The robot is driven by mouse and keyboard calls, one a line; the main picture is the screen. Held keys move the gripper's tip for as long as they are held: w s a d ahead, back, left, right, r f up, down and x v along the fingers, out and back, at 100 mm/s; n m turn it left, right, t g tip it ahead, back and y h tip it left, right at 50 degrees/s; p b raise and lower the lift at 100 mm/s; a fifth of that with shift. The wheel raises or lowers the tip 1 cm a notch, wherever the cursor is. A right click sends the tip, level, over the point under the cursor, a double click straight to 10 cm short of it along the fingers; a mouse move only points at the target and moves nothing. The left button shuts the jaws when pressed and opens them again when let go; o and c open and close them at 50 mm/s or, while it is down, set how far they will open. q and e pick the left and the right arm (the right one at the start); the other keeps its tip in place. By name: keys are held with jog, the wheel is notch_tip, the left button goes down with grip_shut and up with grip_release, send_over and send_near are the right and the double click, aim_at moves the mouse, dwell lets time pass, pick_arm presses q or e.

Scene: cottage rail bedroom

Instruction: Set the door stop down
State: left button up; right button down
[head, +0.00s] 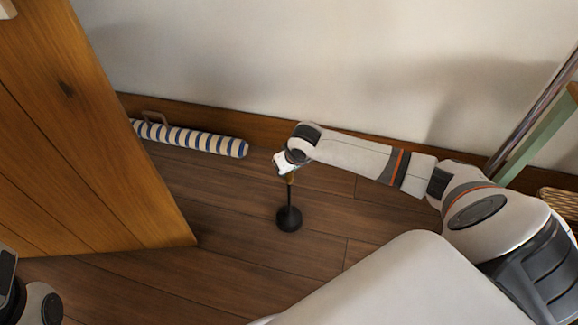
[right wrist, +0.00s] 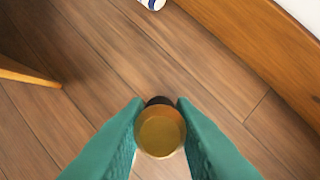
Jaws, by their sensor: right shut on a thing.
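The door stop has a round black base (head: 289,219), a thin dark upright rod and a wooden knob on top. My right gripper (head: 289,174) is shut on its knob from above. In the right wrist view, the round wooden knob (right wrist: 160,134) sits between the teal fingers, with a bit of dark showing behind it. The door stop hangs or stands upright over the wooden floor; I cannot tell whether its base touches the boards. Only part of my left arm shows at the lower left edge of the head view, without its fingers.
A wooden door (head: 85,140) stands at the left. A blue-and-white striped roll (head: 200,141) lies along the skirting board behind it. A green and metal frame (head: 540,135) and a wicker item (head: 560,203) are at the right. The floor (head: 240,235) around the door stop is clear.

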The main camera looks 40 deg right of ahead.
jog(key=shift+w+r, duration=0.1)
jog(key=shift+r, duration=0.05)
jog(key=c, duration=1.2)
grip_release()
